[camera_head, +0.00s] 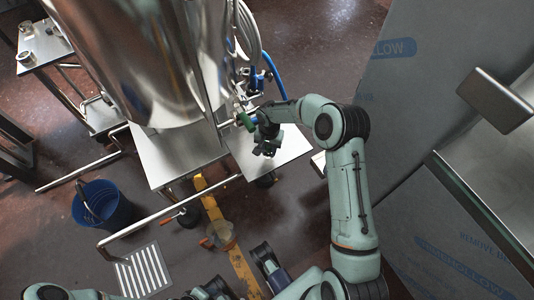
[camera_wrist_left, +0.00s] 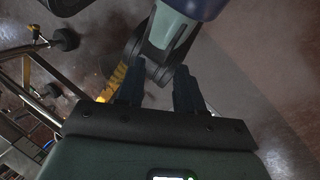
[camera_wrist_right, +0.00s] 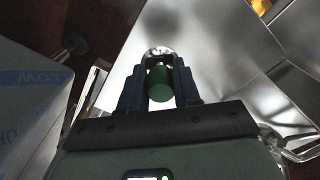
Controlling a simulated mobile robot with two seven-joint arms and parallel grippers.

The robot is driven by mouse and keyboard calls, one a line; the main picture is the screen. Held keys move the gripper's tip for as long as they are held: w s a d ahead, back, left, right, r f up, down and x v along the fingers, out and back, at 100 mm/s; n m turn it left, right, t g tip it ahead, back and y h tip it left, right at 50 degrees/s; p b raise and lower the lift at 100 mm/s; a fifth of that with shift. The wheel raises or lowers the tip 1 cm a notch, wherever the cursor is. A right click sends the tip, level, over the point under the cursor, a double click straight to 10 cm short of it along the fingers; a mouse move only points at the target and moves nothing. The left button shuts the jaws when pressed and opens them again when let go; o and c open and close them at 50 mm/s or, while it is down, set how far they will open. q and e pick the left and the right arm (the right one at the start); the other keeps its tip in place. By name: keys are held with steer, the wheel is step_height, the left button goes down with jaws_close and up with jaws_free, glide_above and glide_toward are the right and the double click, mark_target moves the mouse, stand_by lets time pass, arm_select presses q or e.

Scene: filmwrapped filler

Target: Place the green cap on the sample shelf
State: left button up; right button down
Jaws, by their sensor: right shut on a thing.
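The green cap (camera_wrist_right: 159,84) is a small dark green cylinder between the fingers of my right gripper (camera_wrist_right: 159,66), which is shut on it. In the head view the cap (camera_head: 246,121) is beside the shiny tank, close to its valves and fittings. It appears at or near a metal fitting; whether it is attached there I cannot tell. My left gripper (camera_wrist_left: 157,92) is open and empty in the left wrist view, with part of my own body beyond it. A small metal shelf (camera_head: 52,47) with small containers is at the upper left; it may be the sample shelf.
The steel tank (camera_head: 150,60) stands over a metal platform (camera_head: 165,155) with rail pipes. A blue bucket (camera_head: 103,205) and a floor grate (camera_head: 143,272) are at lower left. A blue hose (camera_head: 272,72) hangs behind the fittings. Film-wrapped panels (camera_head: 420,60) close off the right.

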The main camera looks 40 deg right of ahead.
mark_target(267, 152)
steer(key=shift+a, duration=0.35)
steer(key=shift+f, duration=0.2)
arm_select(q)
steer(key=shift+w+a+f+b, duration=0.3)
steer(key=shift+w+f, duration=0.15)
steer(key=shift+w, duration=0.15)
arm_select(e)
steer(key=shift+f, duration=1.55)
arm_select(q)
steer(key=shift+f, duration=0.1)
arm_select(e)
steer(key=shift+f, duration=0.1)
steer(key=shift+f, duration=0.1)
steer(key=c, duration=0.8)
jaws_free()
arm_select(q)
steer(key=shift+w, duration=0.1)
